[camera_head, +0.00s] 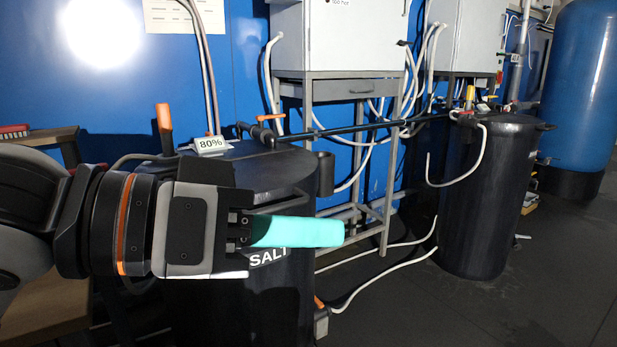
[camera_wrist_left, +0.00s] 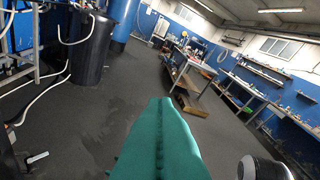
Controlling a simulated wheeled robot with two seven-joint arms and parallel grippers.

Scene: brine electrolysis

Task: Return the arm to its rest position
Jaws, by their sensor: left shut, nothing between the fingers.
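My left gripper (camera_head: 342,233) reaches in from the left in the head view, with its teal fingers pressed together and nothing between them. It points to the right, in front of the black salt tank (camera_head: 240,300) and its lid. In the left wrist view the closed teal fingers (camera_wrist_left: 163,108) fill the lower middle. My right gripper is not in view.
A sign reading 80% (camera_head: 210,144) stands on the salt tank. A second black tank (camera_head: 485,200) and a blue cylinder (camera_head: 580,85) stand at the right. White hoses cross the floor. A workbench (camera_wrist_left: 180,65) stands farther off; the dark floor between is mostly clear.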

